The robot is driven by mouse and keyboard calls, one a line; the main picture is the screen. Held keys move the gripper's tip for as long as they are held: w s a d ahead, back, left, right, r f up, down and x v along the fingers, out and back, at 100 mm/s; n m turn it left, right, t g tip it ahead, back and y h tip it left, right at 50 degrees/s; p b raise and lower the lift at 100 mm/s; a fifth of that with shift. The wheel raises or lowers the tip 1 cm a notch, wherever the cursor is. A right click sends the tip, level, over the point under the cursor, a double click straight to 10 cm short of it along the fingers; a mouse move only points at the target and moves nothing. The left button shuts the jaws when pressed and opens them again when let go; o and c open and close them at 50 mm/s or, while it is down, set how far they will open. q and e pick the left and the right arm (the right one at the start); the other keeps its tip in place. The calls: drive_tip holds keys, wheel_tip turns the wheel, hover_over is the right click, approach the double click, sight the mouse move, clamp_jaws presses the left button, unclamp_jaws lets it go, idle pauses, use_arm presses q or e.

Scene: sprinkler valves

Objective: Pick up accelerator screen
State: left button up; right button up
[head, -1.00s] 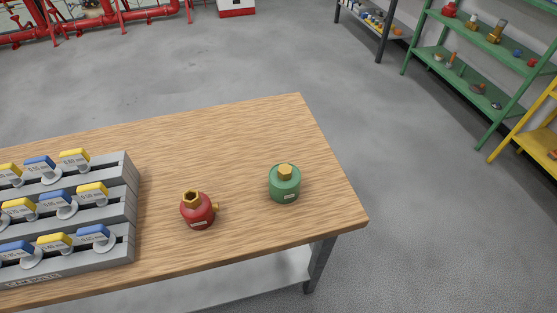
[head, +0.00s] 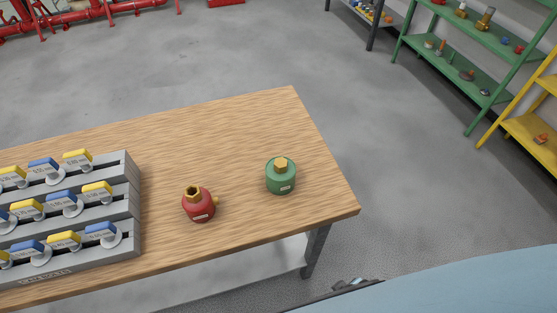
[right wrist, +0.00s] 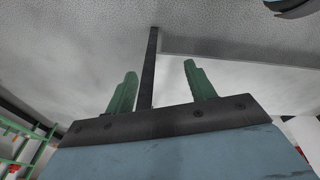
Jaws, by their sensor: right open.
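I cannot tell which thing in view is the accelerator screen. On the wooden table (head: 235,125) in the head view stand a red round body with a brass hex top (head: 199,206) and a green round body with a brass hex top (head: 281,177), upright and apart. My right gripper (right wrist: 160,68) shows in the right wrist view with two green fingers apart and nothing between them. My pale blue right arm (head: 470,285) covers the lower right of the head view. My left gripper is not in view.
A grey stepped rack (head: 118,210) with yellow and blue tagged parts fills the table's left. A green shelf (head: 450,62) with small brass and red parts and a yellow shelf (head: 530,125) stand at right. Open floor lies between.

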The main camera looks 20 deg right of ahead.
drive_tip(key=w+r+n+t+p, duration=0.1)
drive_tip(key=w+r, duration=0.2)
drive_tip(key=r, duration=0.5)
drive_tip(key=w+r+p, duration=0.1)
drive_tip(key=w+r, duration=0.2)
drive_tip(key=r, duration=0.5)
drive_tip(key=n+t+p, duration=0.3)
drive_tip(key=n+t, duration=0.7)
drive_tip(key=n, duration=2.1)
approach(281, 164)
drive_tip(key=shift+n, duration=0.3)
drive_tip(key=b+x, duration=0.1)
drive_tip(key=x, duration=0.4)
drive_tip(key=shift+w+d, duration=0.1)
drive_tip(key=shift+d, duration=0.1)
drive_tip(key=x, duration=0.5)
drive_tip(key=shift+a+f, duration=0.1)
drive_tip(key=shift+a, duration=0.05)
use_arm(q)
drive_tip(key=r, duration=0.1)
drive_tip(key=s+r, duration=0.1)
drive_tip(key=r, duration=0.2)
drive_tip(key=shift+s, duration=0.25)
